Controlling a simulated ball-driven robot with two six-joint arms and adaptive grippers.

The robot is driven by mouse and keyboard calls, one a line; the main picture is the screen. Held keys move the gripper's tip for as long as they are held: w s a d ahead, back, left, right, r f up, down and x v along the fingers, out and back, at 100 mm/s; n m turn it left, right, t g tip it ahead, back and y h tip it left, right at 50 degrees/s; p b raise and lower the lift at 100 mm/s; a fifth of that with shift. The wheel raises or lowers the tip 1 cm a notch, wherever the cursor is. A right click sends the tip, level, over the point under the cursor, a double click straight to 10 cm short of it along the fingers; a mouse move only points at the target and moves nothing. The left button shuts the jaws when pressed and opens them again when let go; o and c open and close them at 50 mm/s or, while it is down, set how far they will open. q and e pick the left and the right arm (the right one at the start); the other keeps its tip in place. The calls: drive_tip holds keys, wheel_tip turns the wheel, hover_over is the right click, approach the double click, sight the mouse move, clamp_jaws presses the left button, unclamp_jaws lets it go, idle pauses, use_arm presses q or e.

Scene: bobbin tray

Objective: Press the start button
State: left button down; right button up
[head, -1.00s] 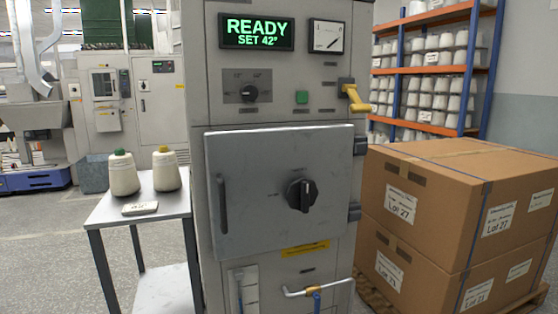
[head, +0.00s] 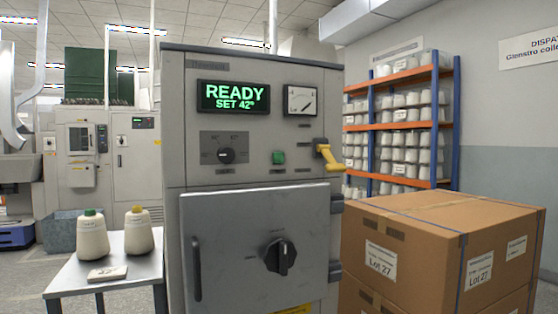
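The grey machine cabinet (head: 262,170) stands straight ahead in the head view. A small green button (head: 278,157) sits on its upper panel, right of a black selector knob (head: 226,156). I cannot read the label by the button. The display (head: 233,97) above reads "READY SET 42°" in green. A dial gauge (head: 300,101) is to its right. A yellow lever handle (head: 328,155) sticks out at the panel's right edge. The door (head: 240,245) below looks closed and has a large black rotary handle (head: 279,256). Neither of my grippers is in view.
A small table (head: 62,283) with two yarn cones (head: 92,236) and a small label block (head: 107,274) stands left of the cabinet. Stacked cardboard boxes (head: 445,235) stand close on its right. Shelving with white bobbins (head: 405,125) is behind.

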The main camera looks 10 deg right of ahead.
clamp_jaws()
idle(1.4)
